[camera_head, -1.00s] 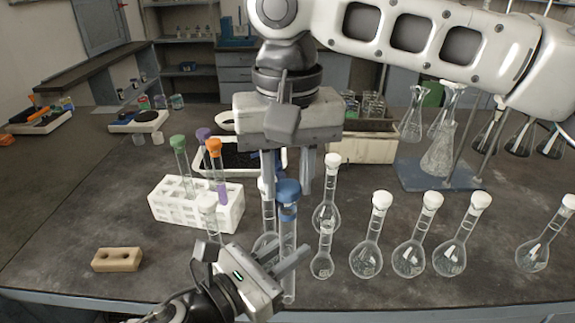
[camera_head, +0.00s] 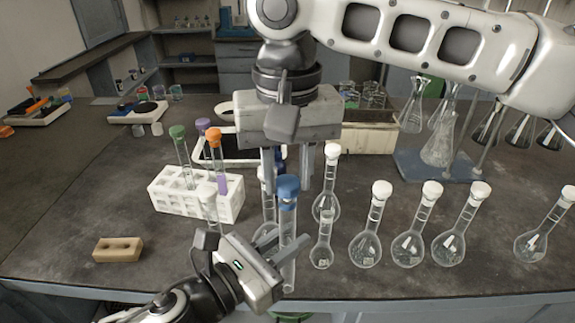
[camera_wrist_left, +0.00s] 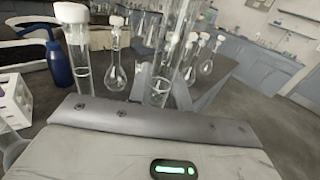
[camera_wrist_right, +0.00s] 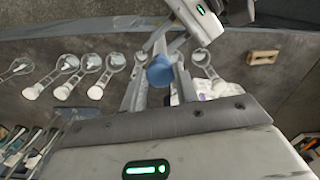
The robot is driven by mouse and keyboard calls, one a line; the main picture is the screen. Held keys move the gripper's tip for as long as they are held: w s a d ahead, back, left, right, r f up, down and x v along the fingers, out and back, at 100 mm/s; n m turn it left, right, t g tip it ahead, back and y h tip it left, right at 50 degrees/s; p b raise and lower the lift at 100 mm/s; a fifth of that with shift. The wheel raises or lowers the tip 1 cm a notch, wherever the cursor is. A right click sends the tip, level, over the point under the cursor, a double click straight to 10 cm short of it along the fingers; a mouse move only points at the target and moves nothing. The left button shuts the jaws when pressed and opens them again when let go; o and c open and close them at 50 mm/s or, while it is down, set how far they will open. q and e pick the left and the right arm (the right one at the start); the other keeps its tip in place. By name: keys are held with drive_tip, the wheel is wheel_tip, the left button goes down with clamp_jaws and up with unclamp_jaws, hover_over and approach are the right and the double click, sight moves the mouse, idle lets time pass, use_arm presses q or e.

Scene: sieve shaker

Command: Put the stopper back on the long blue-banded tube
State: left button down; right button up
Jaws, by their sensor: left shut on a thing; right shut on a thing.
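The long blue-banded tube (camera_head: 289,225) stands about upright near the table's front edge. My left gripper (camera_head: 288,248) is shut on its lower part; the left wrist view shows the clear tube (camera_wrist_left: 162,85) between the fingers, its top out of frame. The blue stopper (camera_head: 288,184) is at the tube's top, in line with it. My right gripper (camera_head: 287,193) comes from above and is shut on the stopper, which also shows between its fingers in the right wrist view (camera_wrist_right: 160,70). I cannot tell how far the stopper sits in the mouth.
A white rack (camera_head: 168,198) with green-, purple- and orange-capped tubes stands left. Several white-stoppered flasks (camera_head: 409,248) stand close on the right. A tan block (camera_head: 118,249) lies front left. A blue stand (camera_head: 440,168) is back right. The table between block and rack is clear.

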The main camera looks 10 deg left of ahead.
drive_tip(key=shift+f, duration=0.15)
drive_tip(key=m, duration=0.9)
drive_tip(key=shift+a, duration=0.1)
drive_tip(key=m, duration=1.1)
drive_tip(key=o, duration=0.9)
drive_tip(key=shift+f, duration=0.1)
